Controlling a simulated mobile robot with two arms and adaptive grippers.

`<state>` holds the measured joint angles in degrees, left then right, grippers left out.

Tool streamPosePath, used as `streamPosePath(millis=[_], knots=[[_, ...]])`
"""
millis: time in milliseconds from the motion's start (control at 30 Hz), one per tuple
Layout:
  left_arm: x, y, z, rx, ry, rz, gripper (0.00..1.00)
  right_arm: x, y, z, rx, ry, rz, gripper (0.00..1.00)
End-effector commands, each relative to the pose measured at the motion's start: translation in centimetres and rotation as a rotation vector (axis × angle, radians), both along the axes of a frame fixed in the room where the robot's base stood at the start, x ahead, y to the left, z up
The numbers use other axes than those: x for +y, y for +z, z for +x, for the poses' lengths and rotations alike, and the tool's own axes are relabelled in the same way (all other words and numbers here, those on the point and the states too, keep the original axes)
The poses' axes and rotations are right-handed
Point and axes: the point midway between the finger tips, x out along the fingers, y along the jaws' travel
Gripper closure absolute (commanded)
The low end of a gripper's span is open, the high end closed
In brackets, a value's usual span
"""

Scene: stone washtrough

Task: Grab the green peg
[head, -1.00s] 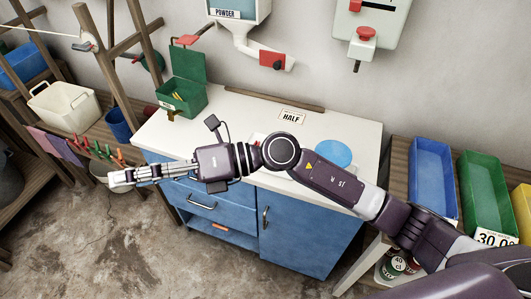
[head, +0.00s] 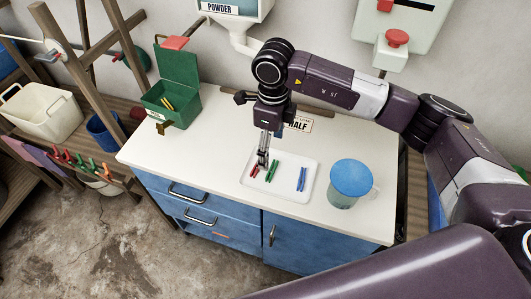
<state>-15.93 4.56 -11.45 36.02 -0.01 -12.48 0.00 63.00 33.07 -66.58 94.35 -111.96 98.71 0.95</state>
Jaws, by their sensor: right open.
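Green pegs (head: 271,171) lie in the middle of a white tray (head: 281,192) on the counter. Red pegs (head: 254,171) lie to their left and blue pegs (head: 301,179) to their right. My right gripper (head: 263,160) points down over the left part of the tray, open, with its tips close to the upper ends of the red and green pegs. I cannot tell whether the tips touch any peg. My left gripper is not in view.
A jug with a blue lid (head: 351,177) stands right of the tray. An open green box (head: 170,103) stands at the counter's back left. More red and green pegs (head: 82,163) sit on a rack at the left. The counter's left front is clear.

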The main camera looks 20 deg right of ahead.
Motion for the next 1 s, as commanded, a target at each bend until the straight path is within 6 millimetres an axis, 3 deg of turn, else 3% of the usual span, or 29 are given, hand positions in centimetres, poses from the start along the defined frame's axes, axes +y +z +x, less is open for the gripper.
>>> streamPosePath(millis=[67,133,400,467,567,800,933,1000], knots=[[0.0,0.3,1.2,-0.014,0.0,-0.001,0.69,-0.2,-0.4,-0.1,0.004,-0.001,-0.007,0.26],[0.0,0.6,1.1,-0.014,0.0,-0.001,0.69,-0.2,-1.1,-0.2,0.006,-0.002,-0.008,0.26],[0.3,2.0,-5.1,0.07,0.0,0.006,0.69,-0.3,-3.9,-0.5,0.006,-0.001,-0.005,0.26],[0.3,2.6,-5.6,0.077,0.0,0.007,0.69,-0.3,-4.7,-0.7,0.007,-0.002,-0.005,0.26],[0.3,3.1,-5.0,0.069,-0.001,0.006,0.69,-0.2,-6.3,-0.8,0.006,-0.001,-0.004,0.26],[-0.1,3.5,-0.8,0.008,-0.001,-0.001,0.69,-0.3,-7.8,-0.7,0.002,0.0,-0.004,0.26],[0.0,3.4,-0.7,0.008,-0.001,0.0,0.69,-0.2,-7.8,-0.7,0.002,0.0,-0.004,0.26],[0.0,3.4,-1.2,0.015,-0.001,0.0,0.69,-0.2,-7.8,-0.7,0.002,0.0,-0.004,0.33]])
